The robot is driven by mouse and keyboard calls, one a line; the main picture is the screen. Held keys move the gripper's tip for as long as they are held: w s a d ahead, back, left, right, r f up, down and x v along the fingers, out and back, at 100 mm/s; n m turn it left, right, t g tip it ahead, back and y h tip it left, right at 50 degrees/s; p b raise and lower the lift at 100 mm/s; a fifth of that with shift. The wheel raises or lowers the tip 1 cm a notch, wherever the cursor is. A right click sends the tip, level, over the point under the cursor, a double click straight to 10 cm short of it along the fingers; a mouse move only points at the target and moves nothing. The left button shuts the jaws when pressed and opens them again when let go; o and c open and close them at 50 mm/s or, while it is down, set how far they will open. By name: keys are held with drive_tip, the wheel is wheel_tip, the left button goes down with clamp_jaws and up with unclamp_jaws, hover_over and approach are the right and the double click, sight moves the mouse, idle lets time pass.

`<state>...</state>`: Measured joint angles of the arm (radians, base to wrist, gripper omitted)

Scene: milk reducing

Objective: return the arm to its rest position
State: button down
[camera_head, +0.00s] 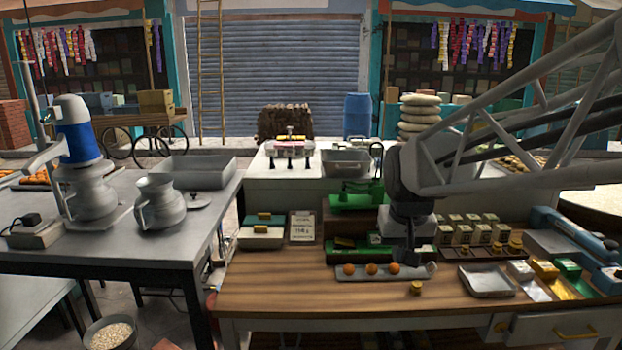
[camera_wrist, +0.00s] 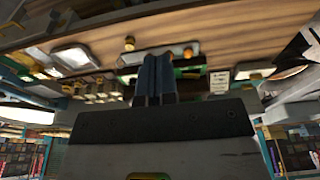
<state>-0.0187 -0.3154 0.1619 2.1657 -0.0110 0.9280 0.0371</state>
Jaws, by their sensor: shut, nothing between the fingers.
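My gripper (camera_head: 411,250) hangs from my arm over the wooden table, just above the right part of a grey tray with orange balls. In the wrist view the two dark fingers of my gripper (camera_wrist: 156,62) lie side by side, pressed together, with nothing between them. My lattice arm comes in from the upper right of the head view. The wrist view is tilted and shows the wooden table (camera_wrist: 200,35) along its top.
The grey tray (camera_head: 352,279) holds orange balls. A small yellow piece (camera_head: 416,288) lies before it. A metal tray (camera_head: 487,281) and several small boxes (camera_head: 470,230) stand right. A green scale (camera_head: 357,197) stands behind. The table's front left (camera_head: 270,285) is bare.

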drive_tip(key=s+f, duration=0.2)
drive_tip(key=s, duration=0.9)
drive_tip(key=s+d+f, duration=0.1)
drive_tip(key=s+f, duration=0.2)
drive_tip(key=s, duration=0.7)
drive_tip(key=shift+s, duration=0.35)
